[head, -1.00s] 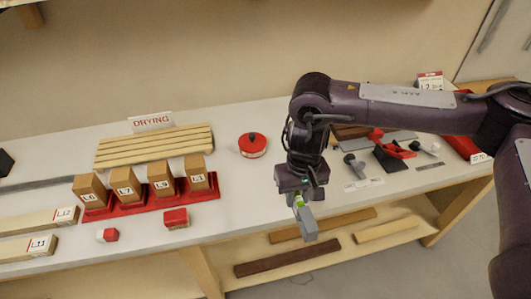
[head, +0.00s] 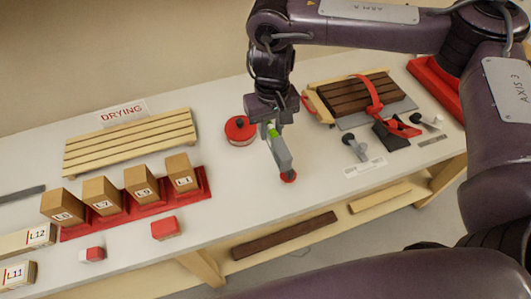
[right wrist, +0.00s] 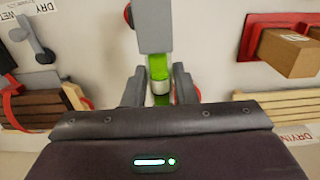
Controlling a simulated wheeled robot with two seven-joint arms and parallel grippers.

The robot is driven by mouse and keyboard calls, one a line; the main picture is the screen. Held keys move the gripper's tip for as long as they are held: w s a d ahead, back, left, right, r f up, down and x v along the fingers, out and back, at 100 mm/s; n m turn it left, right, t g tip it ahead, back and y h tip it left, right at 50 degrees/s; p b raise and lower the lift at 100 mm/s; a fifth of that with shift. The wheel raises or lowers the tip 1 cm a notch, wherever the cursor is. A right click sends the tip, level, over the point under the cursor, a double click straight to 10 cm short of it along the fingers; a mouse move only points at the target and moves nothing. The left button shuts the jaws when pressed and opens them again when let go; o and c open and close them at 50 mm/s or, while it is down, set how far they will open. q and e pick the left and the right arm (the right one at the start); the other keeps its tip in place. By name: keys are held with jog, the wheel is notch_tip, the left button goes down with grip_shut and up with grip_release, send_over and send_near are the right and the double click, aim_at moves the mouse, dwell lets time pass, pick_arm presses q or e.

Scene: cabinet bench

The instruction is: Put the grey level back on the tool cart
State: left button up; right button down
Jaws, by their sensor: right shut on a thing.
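The grey level (head: 281,153) is a grey bar with a bright green band. My right gripper (head: 272,128) is shut on it near the green band and holds it over the bench, its free end pointing down. In the right wrist view, the level (right wrist: 152,28) runs up from between the fingers (right wrist: 160,92), with the green band just ahead of them. Whether its lower end touches the bench is unclear. No tool cart shows in these views. My left gripper is not in view.
The bench (head: 225,182) holds a red round tin (head: 240,130), a small red thing (head: 288,178) by the level's end, a slatted drying rack (head: 130,140), labelled blocks (head: 140,184) in a red holder, and a clamped dark board (head: 355,97) with tools at right.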

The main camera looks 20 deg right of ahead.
notch_tip(320, 180, down, 12)
jog(key=shift+r+b, duration=0.1)
jog(key=shift+b, duration=0.7)
notch_tip(320, 180, down, 4)
jog(key=shift+r+b, duration=0.15)
jog(key=shift+b, duration=0.4)
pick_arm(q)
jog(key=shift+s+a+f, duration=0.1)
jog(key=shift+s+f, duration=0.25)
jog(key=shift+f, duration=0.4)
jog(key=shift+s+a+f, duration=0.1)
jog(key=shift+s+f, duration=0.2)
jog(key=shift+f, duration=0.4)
pick_arm(e)
jog(key=shift+f, duration=0.25)
jog(key=c, duration=1.3)
grip_release()
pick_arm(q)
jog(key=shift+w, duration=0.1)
pick_arm(e)
jog(key=shift+o, duration=0.7)
